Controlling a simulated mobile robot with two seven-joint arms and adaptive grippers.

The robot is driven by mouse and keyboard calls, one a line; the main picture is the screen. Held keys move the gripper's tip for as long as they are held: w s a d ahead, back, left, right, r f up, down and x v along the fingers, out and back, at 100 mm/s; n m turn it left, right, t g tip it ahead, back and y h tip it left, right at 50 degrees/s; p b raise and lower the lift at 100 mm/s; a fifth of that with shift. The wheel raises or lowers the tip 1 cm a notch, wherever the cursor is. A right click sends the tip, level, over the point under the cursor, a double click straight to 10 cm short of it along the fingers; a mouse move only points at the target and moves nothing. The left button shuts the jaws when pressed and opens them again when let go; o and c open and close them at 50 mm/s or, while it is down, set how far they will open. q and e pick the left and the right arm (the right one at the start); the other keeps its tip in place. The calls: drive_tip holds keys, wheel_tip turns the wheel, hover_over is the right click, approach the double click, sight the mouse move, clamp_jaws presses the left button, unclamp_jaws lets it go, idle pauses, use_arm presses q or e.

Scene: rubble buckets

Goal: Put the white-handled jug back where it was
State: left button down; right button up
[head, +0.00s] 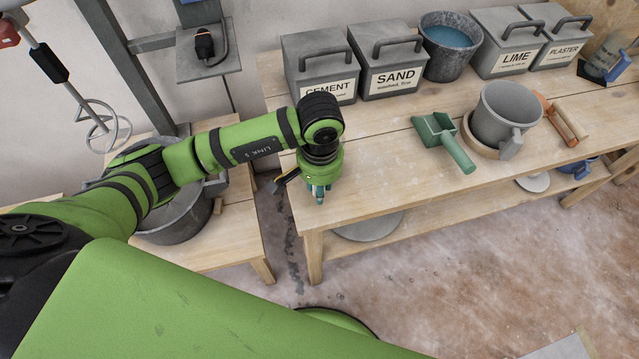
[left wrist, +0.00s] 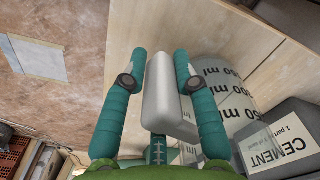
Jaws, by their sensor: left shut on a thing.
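My left gripper (head: 318,196) is above the near left corner of the long wooden bench. In the left wrist view the same gripper (left wrist: 160,85) has its teal fingers on both sides of a pale white handle (left wrist: 160,95) and is shut on it. The handle belongs to the white-handled jug (left wrist: 222,85), whose pale body carries "ml" markings. In the head view I cannot make out this jug; my arm and gripper cover that spot. My right gripper is not in view.
A grey jug (head: 500,110) stands in a wooden ring (head: 480,150), with a green scoop (head: 440,138) to its left. Grey tins of cement (head: 318,62), sand (head: 388,65), lime (head: 508,40) and plaster, and a water bucket (head: 450,50), line the back. The bench's front left is mostly clear.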

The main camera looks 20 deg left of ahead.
use_arm(q)
drive_tip(key=shift+f, duration=0.2)
drive_tip(key=c, duration=1)
unclamp_jaws()
drive_tip(key=shift+o, duration=0.2)
drive_tip(key=shift+r, duration=0.1)
drive_tip(key=shift+r, duration=0.5)
wheel_tip(320, 180, up, 11)
drive_tip(key=shift+r+b, duration=0.15)
drive_tip(key=shift+b, duration=0.95)
